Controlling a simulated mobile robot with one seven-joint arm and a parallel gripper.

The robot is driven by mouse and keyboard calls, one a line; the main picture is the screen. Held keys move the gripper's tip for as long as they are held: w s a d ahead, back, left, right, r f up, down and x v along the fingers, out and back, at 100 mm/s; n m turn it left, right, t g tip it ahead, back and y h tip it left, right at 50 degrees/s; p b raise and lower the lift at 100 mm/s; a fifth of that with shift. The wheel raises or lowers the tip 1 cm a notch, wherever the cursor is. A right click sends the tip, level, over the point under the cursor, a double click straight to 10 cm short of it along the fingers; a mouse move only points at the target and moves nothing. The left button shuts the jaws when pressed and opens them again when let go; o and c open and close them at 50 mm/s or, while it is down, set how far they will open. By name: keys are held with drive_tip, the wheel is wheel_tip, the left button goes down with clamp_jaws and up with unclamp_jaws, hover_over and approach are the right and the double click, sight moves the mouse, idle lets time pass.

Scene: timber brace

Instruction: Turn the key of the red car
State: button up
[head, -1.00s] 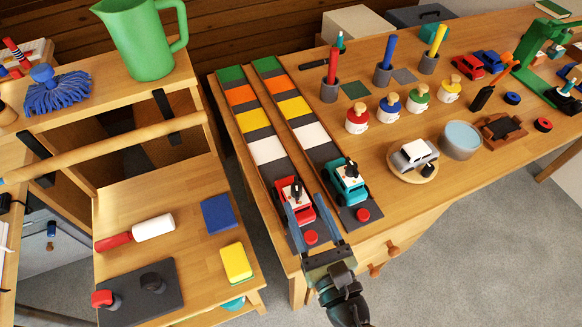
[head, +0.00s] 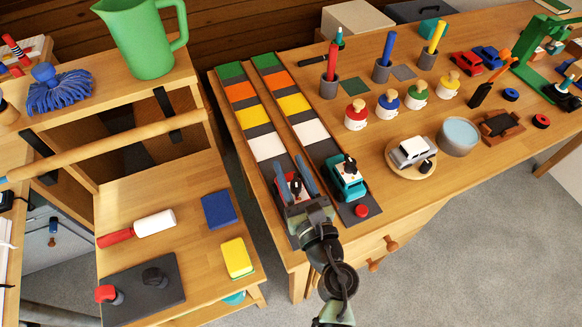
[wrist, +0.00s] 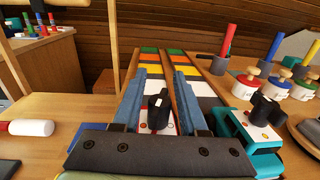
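The red car (head: 281,187) stands on the left striped lane at its near end, largely hidden by my gripper in the head view. Its black key (wrist: 158,108) stands up from the white top plate (wrist: 147,129) in the wrist view. My gripper (head: 298,172) is over the car, with its two blue fingers (wrist: 161,90) apart. The key shows in the gap between them, and I see no finger closed on it. Whether the fingertips reach down to key height is unclear.
A teal car (head: 347,181) with a black key stands close by on the right lane (head: 314,134). A silver car (head: 411,151) on a round wooden plate is further right. The lanes beyond both cars are clear.

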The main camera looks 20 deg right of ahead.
sight(298, 184)
clamp_jaws()
drive_tip(key=shift+m+h, duration=0.3)
drive_tip(key=shift+h, duration=0.1)
